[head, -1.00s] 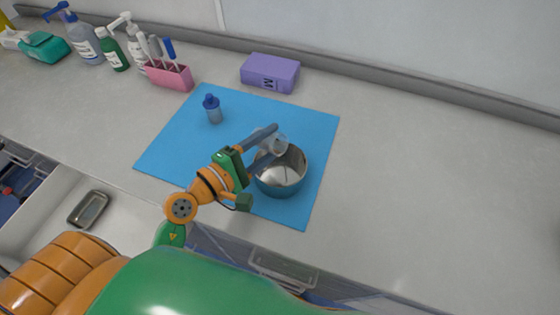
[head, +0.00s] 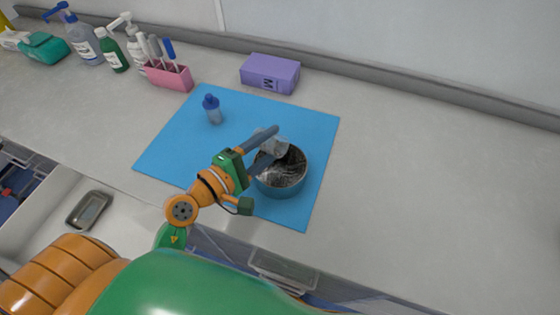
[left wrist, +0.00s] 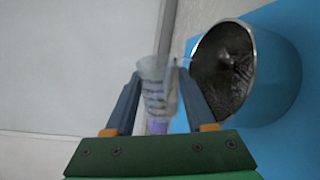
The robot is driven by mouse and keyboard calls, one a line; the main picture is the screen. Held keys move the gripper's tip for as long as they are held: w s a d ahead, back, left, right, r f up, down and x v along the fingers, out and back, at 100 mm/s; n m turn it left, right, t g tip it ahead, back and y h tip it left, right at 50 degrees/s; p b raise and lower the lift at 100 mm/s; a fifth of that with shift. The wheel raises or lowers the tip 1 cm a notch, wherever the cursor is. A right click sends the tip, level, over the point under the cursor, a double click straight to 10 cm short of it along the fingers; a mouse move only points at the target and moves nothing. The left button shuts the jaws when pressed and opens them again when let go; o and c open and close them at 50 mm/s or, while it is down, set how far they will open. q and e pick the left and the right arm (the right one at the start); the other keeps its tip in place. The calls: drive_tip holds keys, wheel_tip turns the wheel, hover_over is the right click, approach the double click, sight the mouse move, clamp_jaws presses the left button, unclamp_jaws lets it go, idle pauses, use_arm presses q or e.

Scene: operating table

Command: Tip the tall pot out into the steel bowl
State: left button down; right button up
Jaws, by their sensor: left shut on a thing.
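The steel bowl (head: 281,183) stands on the blue mat, and its inside looks dark and streaked. It also shows in the left wrist view (left wrist: 262,75), with a dark, rippled inside. My left gripper (head: 268,146) is shut on the tall pot (head: 273,147), a clear vessel held at the bowl's far left rim and tilted toward it. In the left wrist view the pot (left wrist: 158,88) sits between the two fingers, with markings on its wall. Whether anything is left in the pot is too small to tell. My right gripper is not in view.
The blue mat (head: 180,140) also holds a small blue-capped bottle (head: 212,110). A purple box (head: 270,74), a pink holder (head: 169,77) and several pump bottles stand along the back. A metal tray (head: 89,208) lies lower left. The counter's right side (head: 430,190) is clear.

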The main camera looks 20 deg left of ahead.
use_arm(q)
drive_tip(key=shift+a+f+m+b, duration=0.15)
drive_tip(key=shift+f+m+b, duration=0.4)
drive_tip(key=shift+m+b, duration=0.2)
idle(2.1)
drive_tip(key=shift+d+r+m+y, duration=0.2)
drive_tip(key=shift+r+m+y, duration=0.1)
drive_tip(key=shift+m, duration=0.65)
idle(2.5)
